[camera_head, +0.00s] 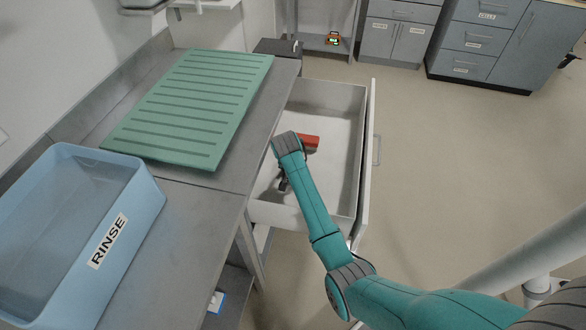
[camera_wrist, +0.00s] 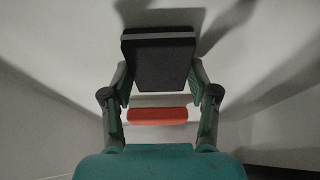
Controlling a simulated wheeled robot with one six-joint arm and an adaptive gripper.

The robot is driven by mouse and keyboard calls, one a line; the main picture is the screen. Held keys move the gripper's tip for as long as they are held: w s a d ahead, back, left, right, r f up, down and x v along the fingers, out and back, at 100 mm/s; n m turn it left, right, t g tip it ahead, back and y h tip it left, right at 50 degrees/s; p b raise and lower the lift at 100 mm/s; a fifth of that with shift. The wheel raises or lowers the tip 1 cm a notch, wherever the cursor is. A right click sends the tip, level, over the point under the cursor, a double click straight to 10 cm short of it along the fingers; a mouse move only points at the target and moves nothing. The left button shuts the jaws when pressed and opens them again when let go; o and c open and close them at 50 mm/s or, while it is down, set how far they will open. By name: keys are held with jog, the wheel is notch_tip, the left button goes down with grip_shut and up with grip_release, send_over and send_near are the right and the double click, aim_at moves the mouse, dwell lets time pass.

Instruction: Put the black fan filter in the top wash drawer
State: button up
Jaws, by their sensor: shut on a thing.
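The black fan filter (camera_wrist: 158,68) is a dark flat block between the fingertips of my gripper (camera_wrist: 160,82) in the wrist view. My gripper is shut on it, one finger at each side. In the head view my arm reaches into the open white drawer (camera_head: 363,150), and a small dark part of my gripper (camera_head: 283,184) shows inside the drawer's outline. The filter cannot be made out there. I cannot tell whether the filter touches the drawer floor.
A red-orange piece (camera_head: 309,140) shows in the drawer; a red-orange bar (camera_wrist: 158,115) shows between my fingers. A green ribbed mat (camera_head: 195,105) and a blue RINSE tub (camera_head: 75,225) sit on the grey counter (camera_head: 180,235) left of the drawer. Floor to the right is clear.

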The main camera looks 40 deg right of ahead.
jog(key=o, duration=1)
jog(key=shift+f, duration=0.1)
jog(key=v, duration=1.2)
jog(key=shift+d, duration=0.1)
